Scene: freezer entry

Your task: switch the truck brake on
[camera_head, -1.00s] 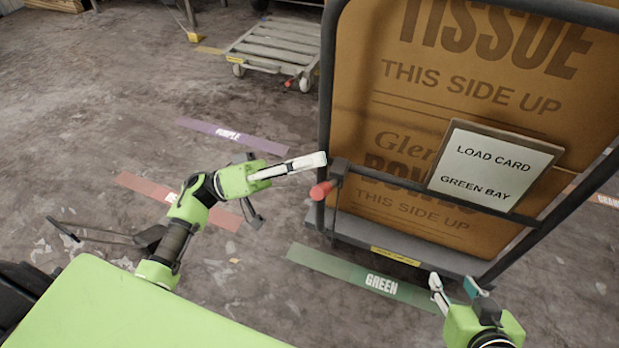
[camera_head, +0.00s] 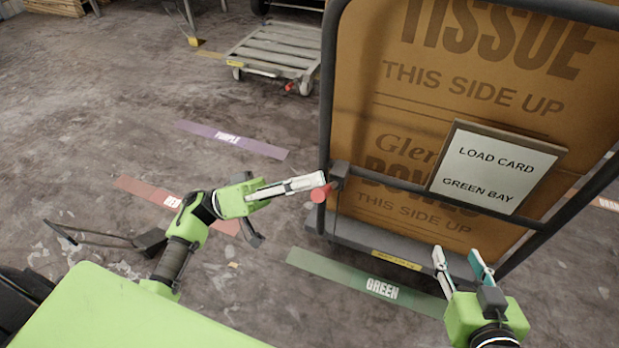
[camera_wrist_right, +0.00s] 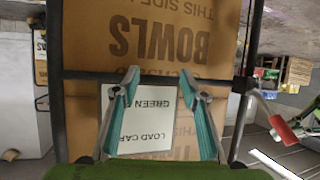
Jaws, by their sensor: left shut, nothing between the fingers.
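The truck is a dark-framed cart (camera_head: 327,90) holding a large brown carton. Its brake lever has a red grip (camera_head: 320,195) at the cart's left post. The red grip also shows at the right in the right wrist view (camera_wrist_right: 283,130). My left gripper (camera_head: 322,181) is shut and empty, its fingertips just above the red grip; I cannot tell if they touch it. My right gripper (camera_head: 458,256) is open and empty in front of the cart, below the load card (camera_head: 496,167). In the right wrist view its two fingers (camera_wrist_right: 166,88) stand apart with the card behind them.
A green floor strip (camera_head: 365,283) lies before the cart. Red (camera_head: 175,200) and purple (camera_head: 230,138) strips lie to the left. A low flat trolley (camera_head: 275,50) stands behind, left of the cart. Open floor stretches to the left.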

